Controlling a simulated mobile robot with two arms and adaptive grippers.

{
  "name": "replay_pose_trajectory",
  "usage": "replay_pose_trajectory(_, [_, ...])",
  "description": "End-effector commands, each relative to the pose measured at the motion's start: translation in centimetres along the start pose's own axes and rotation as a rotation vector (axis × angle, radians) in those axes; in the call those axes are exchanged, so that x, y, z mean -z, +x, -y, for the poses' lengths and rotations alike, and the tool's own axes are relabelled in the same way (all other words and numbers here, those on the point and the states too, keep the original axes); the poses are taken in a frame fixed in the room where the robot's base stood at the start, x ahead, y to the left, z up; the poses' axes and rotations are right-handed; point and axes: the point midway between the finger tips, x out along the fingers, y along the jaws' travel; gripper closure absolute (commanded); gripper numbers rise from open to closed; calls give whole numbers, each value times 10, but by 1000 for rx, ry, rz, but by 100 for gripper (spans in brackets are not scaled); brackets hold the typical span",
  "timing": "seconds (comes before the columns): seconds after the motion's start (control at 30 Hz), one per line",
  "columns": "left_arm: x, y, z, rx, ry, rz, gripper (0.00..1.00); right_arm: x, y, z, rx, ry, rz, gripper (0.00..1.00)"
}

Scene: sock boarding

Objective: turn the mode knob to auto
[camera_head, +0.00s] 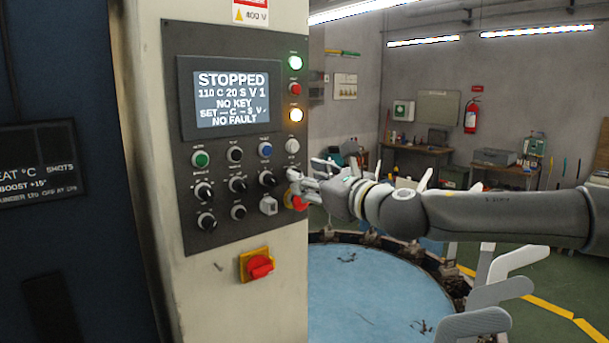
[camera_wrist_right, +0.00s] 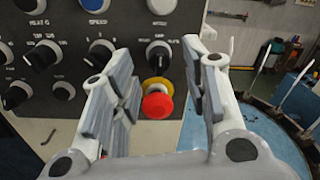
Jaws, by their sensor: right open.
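A black rotary knob (camera_wrist_right: 158,54) sits on the dark control panel (camera_head: 222,60), above a red mushroom button with a yellow collar (camera_wrist_right: 157,101). Small lettering rings it, too blurred to read surely; I take it for the mode knob. My right gripper (camera_head: 304,178) is at the panel's right edge and hides this knob in the head view. In the wrist view, the open fingers of the right gripper (camera_wrist_right: 165,66) stand either side of the knob and the red button, apart from both. The knob's pointer direction is hard to tell. My left gripper is out of view.
The panel's screen (camera_head: 232,98) reads STOPPED, NO KEY, NO FAULT. Several other knobs and buttons lie close to the left, with a key switch (camera_head: 268,205). A red-yellow isolator switch (camera_head: 259,266) sits below. A blue round table (camera_head: 370,290) stands at the right.

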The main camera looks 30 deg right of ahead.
Motion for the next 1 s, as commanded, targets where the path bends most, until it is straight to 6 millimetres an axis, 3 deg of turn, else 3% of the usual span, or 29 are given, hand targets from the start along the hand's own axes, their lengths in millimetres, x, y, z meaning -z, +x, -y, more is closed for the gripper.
replay_pose_trajectory(0.3, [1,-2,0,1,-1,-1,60,0,17,-1,-2,0,-1,58])
replay_pose_trajectory(0.7, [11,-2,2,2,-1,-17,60,0,20,-1,-2,0,1,58])
replay_pose_trajectory(1.0, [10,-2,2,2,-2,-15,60,0,20,-1,-2,0,0,95])
